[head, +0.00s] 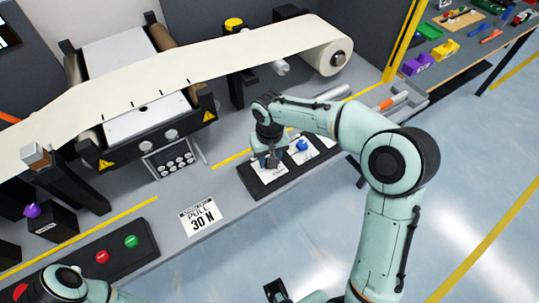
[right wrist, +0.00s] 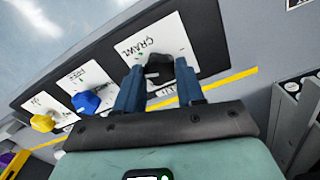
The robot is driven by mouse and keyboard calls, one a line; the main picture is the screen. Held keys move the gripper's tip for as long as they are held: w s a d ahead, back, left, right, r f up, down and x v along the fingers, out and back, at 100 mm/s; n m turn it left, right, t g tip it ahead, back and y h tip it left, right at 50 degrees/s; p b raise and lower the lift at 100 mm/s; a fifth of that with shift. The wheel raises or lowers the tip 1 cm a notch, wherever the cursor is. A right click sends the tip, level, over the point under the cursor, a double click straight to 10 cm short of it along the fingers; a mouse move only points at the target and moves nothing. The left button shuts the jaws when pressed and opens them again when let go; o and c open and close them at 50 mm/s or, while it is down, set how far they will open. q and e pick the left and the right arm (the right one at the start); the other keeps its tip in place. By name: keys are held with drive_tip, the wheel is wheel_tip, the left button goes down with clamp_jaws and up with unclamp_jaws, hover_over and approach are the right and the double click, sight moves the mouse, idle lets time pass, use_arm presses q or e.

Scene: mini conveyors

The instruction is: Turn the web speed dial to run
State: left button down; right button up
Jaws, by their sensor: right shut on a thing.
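The dial (right wrist: 158,70) is a black knob on a white card (right wrist: 178,36) marked CRAWL; another word below it is partly hidden. My right gripper (right wrist: 158,84) has its two blue fingers on either side of the knob and is shut on it. In the head view, my right gripper (head: 270,158) reaches down onto the leftmost card of the black panel (head: 257,187), and hides the knob there. My left arm shows at the bottom left; a dark hand-like part (head: 275,291) at the bottom edge is too cut off to read.
Beside the dial are a blue knob (right wrist: 86,102) and a yellow knob (right wrist: 43,123). Red (head: 102,257) and green (head: 131,241) buttons sit on a black box at the left. A PULL 30 N label (head: 201,214) lies between. The white web (head: 200,65) runs behind.

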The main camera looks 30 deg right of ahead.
drive_tip(key=n+p, duration=0.1)
drive_tip(key=n, duration=0.2)
drive_tip(key=shift+n, duration=0.4)
drive_tip(key=n+p, duration=0.1)
drive_tip(key=n, duration=0.2)
drive_tip(key=shift+n, duration=0.3)
drive_tip(key=n+p, duration=0.1)
drive_tip(key=n, duration=0.3)
drive_tip(key=shift+p, duration=0.3)
use_arm(q)
drive_tip(key=w+r+p, duration=0.1)
drive_tip(key=w+r, duration=0.2)
drive_tip(key=r, duration=0.2)
drive_tip(key=shift+r, duration=0.35)
use_arm(e)
drive_tip(key=shift+n, duration=1.8)
drive_tip(key=o, duration=1)
drive_tip(key=shift+o, duration=0.2)
use_arm(q)
drive_tip(key=shift+w, duration=0.1)
